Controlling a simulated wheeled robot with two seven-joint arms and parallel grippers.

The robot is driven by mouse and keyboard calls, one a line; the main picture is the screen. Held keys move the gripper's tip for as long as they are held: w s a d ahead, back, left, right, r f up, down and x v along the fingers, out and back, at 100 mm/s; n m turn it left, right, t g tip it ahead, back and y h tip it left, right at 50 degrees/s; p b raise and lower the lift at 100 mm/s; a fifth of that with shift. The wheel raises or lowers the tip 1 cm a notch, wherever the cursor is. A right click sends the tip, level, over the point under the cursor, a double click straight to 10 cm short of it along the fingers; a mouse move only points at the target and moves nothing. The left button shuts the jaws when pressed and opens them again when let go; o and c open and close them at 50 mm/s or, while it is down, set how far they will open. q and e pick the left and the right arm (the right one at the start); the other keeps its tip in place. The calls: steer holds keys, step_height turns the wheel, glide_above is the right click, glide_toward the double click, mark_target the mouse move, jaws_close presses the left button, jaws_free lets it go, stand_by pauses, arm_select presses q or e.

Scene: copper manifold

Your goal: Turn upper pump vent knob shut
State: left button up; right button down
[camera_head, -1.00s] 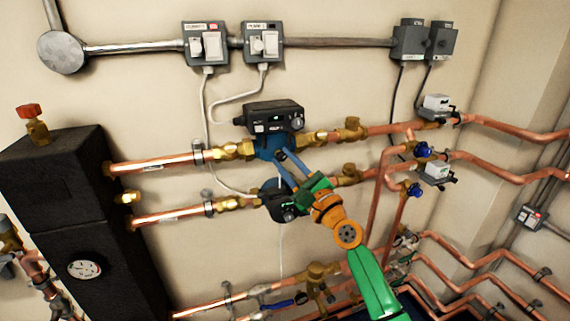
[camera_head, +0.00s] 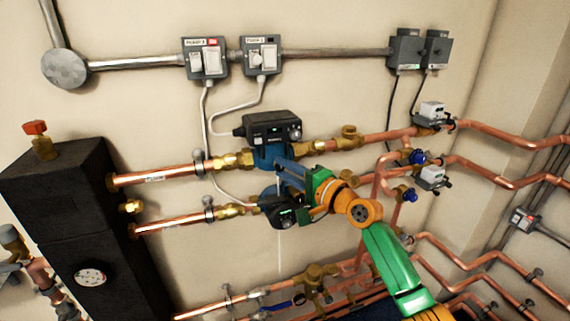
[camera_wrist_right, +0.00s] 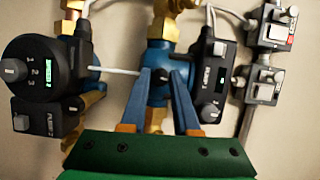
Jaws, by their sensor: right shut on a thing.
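The upper pump (camera_head: 272,124) has a black control head above a blue body, set in the upper copper line. In the right wrist view its blue body (camera_wrist_right: 154,56) is at the centre and its black head (camera_wrist_right: 213,84) is to the right. My right gripper (camera_head: 279,163) reaches this blue body from the lower right. In the right wrist view the blue fingertips (camera_wrist_right: 155,76) are closed on the small dark vent knob (camera_wrist_right: 154,75) at the middle of the body, which they mostly hide. My left gripper is not in view.
The lower pump (camera_head: 285,212) is just below my right gripper; its round black head (camera_wrist_right: 40,66) is at the left in the right wrist view. Switch boxes (camera_head: 205,58) hang on the wall above. Blue-handled valves (camera_head: 417,157) and copper pipes are to the right.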

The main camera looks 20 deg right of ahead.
steer(key=shift+r+n+g+p, duration=0.15)
steer(key=shift+n+g+p, duration=0.15)
steer(key=shift+n+p, duration=0.55)
steer(key=c, duration=0.6)
jaws_free()
steer(key=shift+c, duration=0.2)
steer(key=b+v, duration=0.2)
steer(key=v, duration=0.5)
